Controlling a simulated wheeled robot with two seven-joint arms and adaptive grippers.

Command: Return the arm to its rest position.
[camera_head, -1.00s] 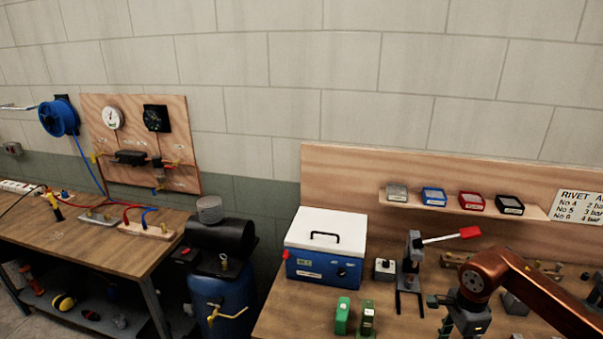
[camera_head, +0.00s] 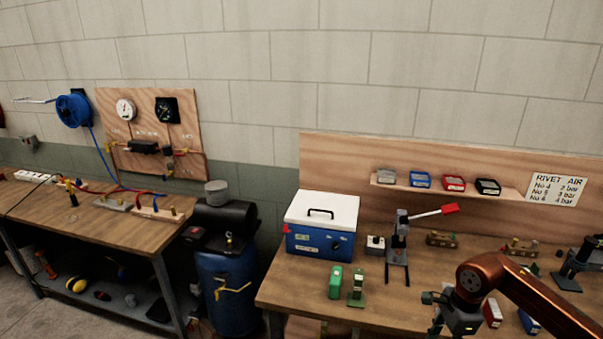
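My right arm, copper-coloured, comes in from the lower right and bends at a round joint above the front of the right workbench (camera_head: 385,315). Its dark gripper (camera_head: 446,322) hangs below that joint, low in the picture. The fingers are small and partly cut off by the bottom edge, so I cannot tell whether they are open or shut. No held object can be made out. My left arm and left gripper are not in view.
The workbench carries a blue and white box (camera_head: 322,225), a red-handled lever press (camera_head: 399,245), two green items (camera_head: 336,281) and several small parts near my arm. A shelf (camera_head: 450,188) holds small bins. A blue drum (camera_head: 228,290) stands between the benches.

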